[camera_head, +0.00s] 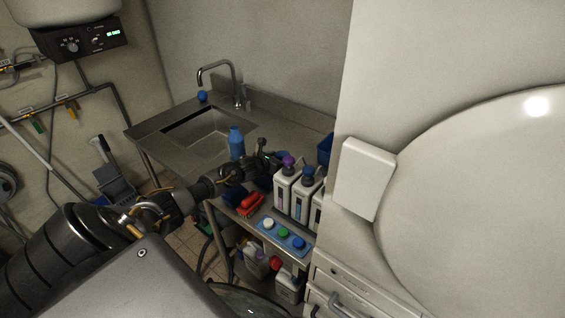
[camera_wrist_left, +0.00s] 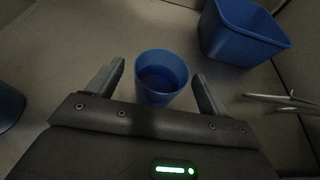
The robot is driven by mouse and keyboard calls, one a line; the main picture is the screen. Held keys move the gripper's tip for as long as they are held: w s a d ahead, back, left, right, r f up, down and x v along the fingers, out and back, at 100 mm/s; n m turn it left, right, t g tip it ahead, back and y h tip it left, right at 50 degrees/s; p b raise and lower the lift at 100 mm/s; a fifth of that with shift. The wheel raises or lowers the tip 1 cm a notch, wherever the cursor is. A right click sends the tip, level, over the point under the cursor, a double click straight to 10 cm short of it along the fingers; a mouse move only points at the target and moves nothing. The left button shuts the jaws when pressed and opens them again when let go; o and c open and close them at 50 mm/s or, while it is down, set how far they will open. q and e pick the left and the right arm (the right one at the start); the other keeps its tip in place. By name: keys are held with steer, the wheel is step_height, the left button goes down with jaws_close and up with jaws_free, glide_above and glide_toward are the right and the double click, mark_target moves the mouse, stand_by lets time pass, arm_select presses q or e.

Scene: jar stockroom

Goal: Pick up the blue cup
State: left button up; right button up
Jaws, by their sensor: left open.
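The blue cup (camera_wrist_left: 162,78) shows in the left wrist view, standing open end up on the grey metal counter. My left gripper (camera_wrist_left: 158,70) is open, with one finger on each side of the cup in the picture. Gaps show between the cup and both fingers, so they do not grip it. In the head view my left gripper (camera_head: 264,160) is over the counter (camera_head: 285,125), to the right of a blue bottle (camera_head: 236,143). The cup is mostly hidden there behind the gripper and containers. My right gripper is not in view.
A blue bin (camera_wrist_left: 245,32) stands close to the cup; it also shows in the head view (camera_head: 325,148). White jugs with coloured caps (camera_head: 296,190) stand on a cart in front of the counter. The sink (camera_head: 208,128) lies to the left.

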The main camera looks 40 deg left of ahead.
mark_target(279, 153)
arm_select(q)
steer(key=c, duration=1.2)
steer(key=shift+r, duration=0.15)
steer(key=shift+r+b, duration=0.3)
steer(key=shift+r, duration=0.85)
steer(key=shift+s+r, duration=0.1)
steer(key=shift+r, duration=0.25)
steer(key=shift+s+d+r+b, duration=0.7)
steer(key=shift+s+r, duration=0.9)
steer(key=shift+s, duration=0.6)
steer(key=shift+s+d+r+b, duration=0.45)
steer(key=shift+s+r+b, duration=0.45)
steer(key=shift+s+r, duration=1)
steer(key=shift+s+d+r+b, duration=0.7)
steer(key=shift+s+r, duration=0.6)
steer(key=shift+s, duration=1.2)
steer(key=shift+a, duration=0.1)
